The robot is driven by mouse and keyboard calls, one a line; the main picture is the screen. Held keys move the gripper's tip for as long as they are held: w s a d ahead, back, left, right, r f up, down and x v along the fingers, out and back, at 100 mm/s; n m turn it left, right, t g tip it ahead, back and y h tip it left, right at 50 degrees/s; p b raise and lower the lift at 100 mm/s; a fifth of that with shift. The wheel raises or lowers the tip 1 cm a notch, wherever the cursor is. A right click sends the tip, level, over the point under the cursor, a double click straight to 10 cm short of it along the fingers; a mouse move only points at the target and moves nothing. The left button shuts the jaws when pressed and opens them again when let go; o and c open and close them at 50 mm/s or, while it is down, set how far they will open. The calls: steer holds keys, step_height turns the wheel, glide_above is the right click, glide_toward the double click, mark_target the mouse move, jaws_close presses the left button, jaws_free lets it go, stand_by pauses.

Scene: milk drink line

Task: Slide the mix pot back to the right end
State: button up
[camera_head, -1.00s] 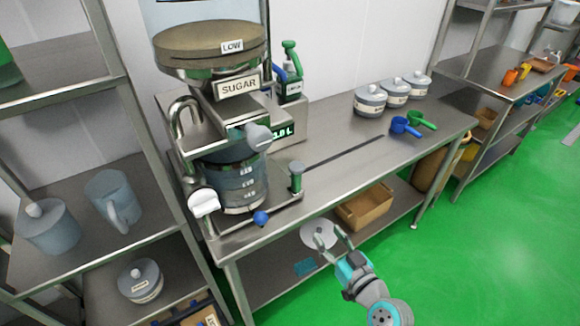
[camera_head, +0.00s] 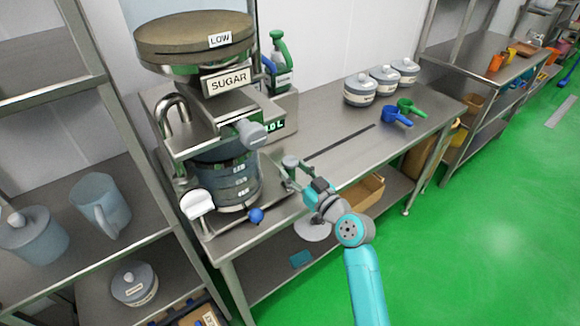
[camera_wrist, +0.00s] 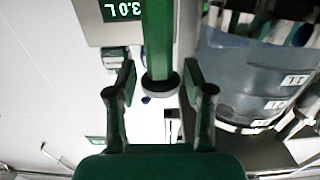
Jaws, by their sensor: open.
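The mix pot (camera_head: 232,182), a grey-blue see-through vessel with white level labels, stands on a metal carriage (camera_head: 265,207) under the sugar hopper, at the left end of the bench. An upright post with a round grey top (camera_head: 290,162) rises at the carriage's right side. My gripper (camera_head: 297,178) is beside this post, right of the pot. In the wrist view my gripper (camera_wrist: 160,72) is open, with a green bar ending in a grey disc (camera_wrist: 160,91) between its fingers. I cannot tell whether they touch. The pot (camera_wrist: 250,75) fills the right of that view.
The sugar hopper (camera_head: 197,45) and a volume display (camera_head: 275,126) stand above and behind the pot. A dark slot (camera_head: 340,143) runs rightward along the clear bench top. Blue scoop (camera_head: 395,116), green scoop (camera_head: 410,107) and lidded pots (camera_head: 360,90) stand at the far right.

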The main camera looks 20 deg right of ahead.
steer(key=shift+x, duration=1.25)
jaws_close()
